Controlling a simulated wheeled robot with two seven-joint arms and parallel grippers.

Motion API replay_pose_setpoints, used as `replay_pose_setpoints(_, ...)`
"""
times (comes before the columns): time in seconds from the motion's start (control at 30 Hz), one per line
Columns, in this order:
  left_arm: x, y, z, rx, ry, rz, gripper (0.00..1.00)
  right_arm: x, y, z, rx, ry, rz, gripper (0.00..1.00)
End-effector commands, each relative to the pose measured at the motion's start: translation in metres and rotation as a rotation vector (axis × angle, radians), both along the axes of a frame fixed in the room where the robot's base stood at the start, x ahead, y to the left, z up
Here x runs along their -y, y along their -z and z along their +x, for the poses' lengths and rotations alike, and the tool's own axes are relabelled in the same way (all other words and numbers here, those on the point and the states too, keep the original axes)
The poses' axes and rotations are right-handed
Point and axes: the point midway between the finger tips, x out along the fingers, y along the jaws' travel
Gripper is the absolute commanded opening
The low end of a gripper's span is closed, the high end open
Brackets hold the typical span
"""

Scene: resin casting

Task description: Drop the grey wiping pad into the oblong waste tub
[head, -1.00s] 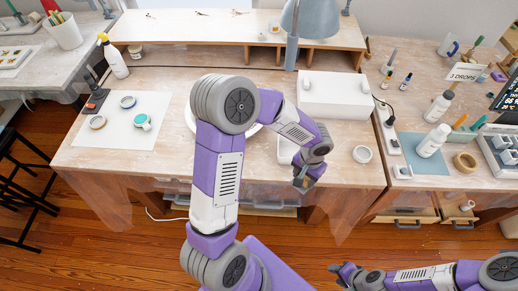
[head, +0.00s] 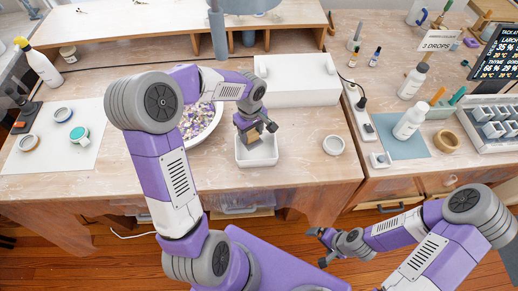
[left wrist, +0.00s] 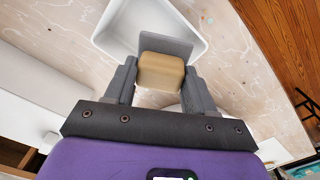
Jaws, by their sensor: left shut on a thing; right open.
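My left gripper (head: 254,124) is shut on the wiping pad, a tan block with a flat grey plate (left wrist: 160,43). In the head view the pad's tan part (head: 262,128) shows above the back part of the white oblong tub (head: 257,161). In the left wrist view the pad covers part of the tub's near wall, and the tub (left wrist: 200,22) opens beyond it. The pad looks held above the tub; its exact height is unclear. The visible tub floor looks empty. My right gripper (head: 324,247) is open and empty, low in front of the bench.
A round white bowl of coloured chips (head: 198,128) stands left of the tub, partly behind my left arm. A white box (head: 297,80) is behind it. A small round white dish (head: 333,146) sits to the right. A power strip (head: 360,115) lies further right.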

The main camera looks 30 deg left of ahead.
Motion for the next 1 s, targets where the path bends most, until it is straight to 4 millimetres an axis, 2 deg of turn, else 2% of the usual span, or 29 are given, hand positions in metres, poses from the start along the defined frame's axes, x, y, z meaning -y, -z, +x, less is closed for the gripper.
replay_pose_setpoints(0.03,0.000,0.009,0.000,-0.001,0.000,0.000,0.06,0.000,0.006,0.000,0.000,0.000,0.000,1.00)
replay_pose_setpoints(0.33,0.000,0.044,0.000,-0.001,0.004,0.000,0.06,0.000,0.031,0.000,0.000,0.000,0.000,1.00)
replay_pose_setpoints(0.47,0.000,0.051,0.000,-0.001,0.004,0.000,0.06,0.000,0.036,0.000,0.000,0.000,0.000,1.00)
replay_pose_setpoints(0.7,0.000,0.050,0.000,0.000,0.005,0.000,0.06,0.000,0.035,0.000,0.001,0.000,0.000,1.00)
replay_pose_setpoints(0.73,0.000,0.050,0.000,0.000,0.005,0.000,0.56,0.000,0.035,0.000,0.001,0.000,0.000,1.00)
replay_pose_setpoints(0.9,0.000,0.050,0.000,0.000,0.005,0.000,0.82,0.000,0.035,0.000,0.001,0.000,0.000,1.00)
replay_pose_setpoints(1.0,0.000,0.050,0.000,0.000,0.005,0.000,0.84,0.000,0.035,0.000,0.001,0.000,0.000,1.00)
